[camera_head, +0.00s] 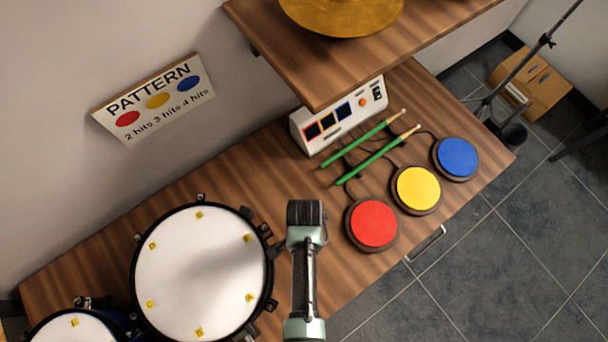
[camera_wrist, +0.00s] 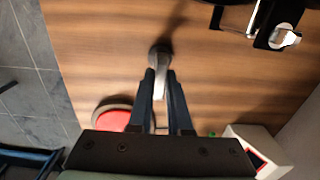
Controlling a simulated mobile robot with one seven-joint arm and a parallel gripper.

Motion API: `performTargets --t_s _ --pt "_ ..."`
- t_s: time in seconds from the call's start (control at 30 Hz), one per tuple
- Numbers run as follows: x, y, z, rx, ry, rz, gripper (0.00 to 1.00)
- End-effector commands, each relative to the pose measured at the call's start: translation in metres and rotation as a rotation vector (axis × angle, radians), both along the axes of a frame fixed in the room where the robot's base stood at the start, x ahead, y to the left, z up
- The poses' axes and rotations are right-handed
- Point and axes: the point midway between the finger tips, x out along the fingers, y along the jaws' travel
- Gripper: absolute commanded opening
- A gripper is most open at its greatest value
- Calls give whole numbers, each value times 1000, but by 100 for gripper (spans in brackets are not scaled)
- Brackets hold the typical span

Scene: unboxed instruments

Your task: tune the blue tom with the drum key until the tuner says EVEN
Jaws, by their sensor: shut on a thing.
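My gripper (camera_wrist: 163,100) is shut on a small grey metal piece, which looks like the drum key (camera_wrist: 160,60). The key is held above the bare wood of the table. In the head view my wrist hides the fingers and key, just right of the large drum (camera_head: 198,270). That drum has a white head, a dark rim and several yellow lettered tags. Its edge, with a black and chrome lug (camera_wrist: 282,37), shows at the top right of the wrist view. A smaller drum (camera_head: 70,332) with some blue shell is cut off at bottom left. I see no tuner reading EVEN.
Red (camera_head: 374,223), yellow (camera_head: 418,188) and blue (camera_head: 458,157) pads lie right of my wrist. Green drumsticks (camera_head: 375,155) lie before a white control box (camera_head: 300,132). A shelf (camera_head: 300,65) with a cymbal (camera_head: 342,15) overhangs the back. A pattern sign (camera_head: 155,100) is on the wall.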

Motion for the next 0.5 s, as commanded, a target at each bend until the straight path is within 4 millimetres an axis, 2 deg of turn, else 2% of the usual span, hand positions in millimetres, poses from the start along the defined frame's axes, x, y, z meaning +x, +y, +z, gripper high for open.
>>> performTargets --t_s 0.5 --pt "0 0 29 0 0 0 0"
